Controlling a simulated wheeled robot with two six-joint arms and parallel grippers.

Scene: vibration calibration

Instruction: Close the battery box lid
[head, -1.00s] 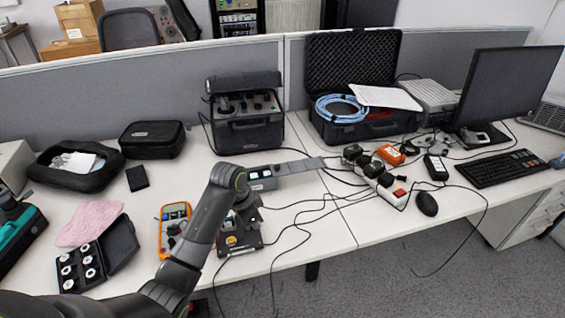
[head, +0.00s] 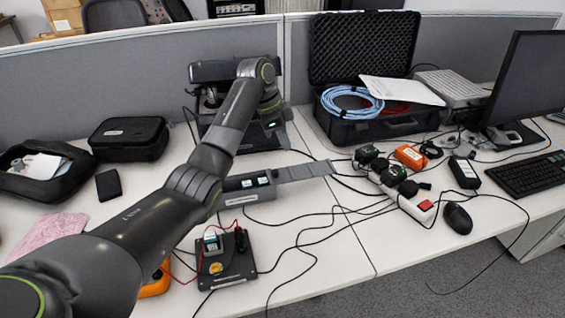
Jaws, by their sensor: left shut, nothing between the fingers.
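The battery box (head: 243,196) is a long grey case in the middle of the desk with pale cells showing in it. Its lid (head: 303,172) is open and lies out flat to the right of the box. My left arm comes in from the left and passes over the left end of the box. My left gripper (head: 281,139) points down in front of the black instrument case, beyond the box and apart from the lid. It is shut and empty, with its fingers small and dark against the case. My right gripper is not in view.
The black instrument case (head: 205,72) stands behind my gripper. A small device (head: 228,262) with red wires sits in front of the box. Loose cables and a power strip (head: 405,200) lie to the right. An open case (head: 345,125) holds blue cable.

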